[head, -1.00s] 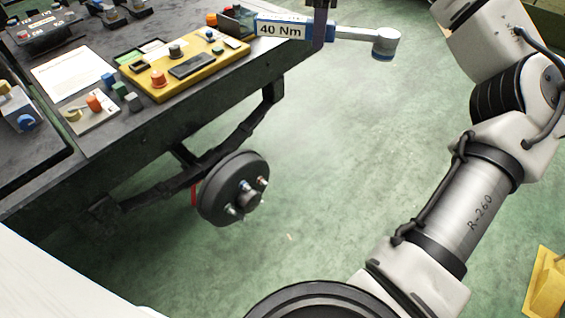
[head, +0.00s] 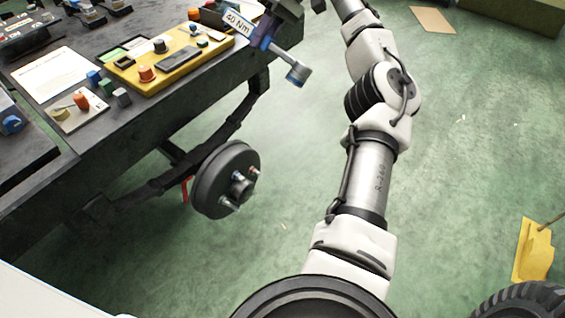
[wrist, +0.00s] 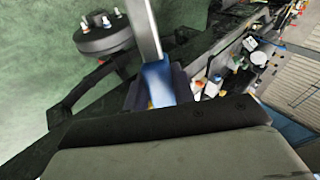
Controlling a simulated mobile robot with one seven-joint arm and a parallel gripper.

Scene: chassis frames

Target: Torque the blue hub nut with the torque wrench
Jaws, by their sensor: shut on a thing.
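My gripper (head: 272,24) is shut on the torque wrench (head: 298,74), beside the bench edge in the head view. The dark round hub (head: 212,182) is on the axle below the bench, apart from the wrench. Small nuts stand on its face; one looks blue (head: 237,176), one red (head: 254,171). The hub also shows in the wrist view (wrist: 101,42).
The dark bench (head: 140,130) holds a yellow tray (head: 186,56), a paper sheet (head: 52,68) and small coloured parts. A yellow object (head: 534,250) and a black tyre (head: 520,302) are at lower right.

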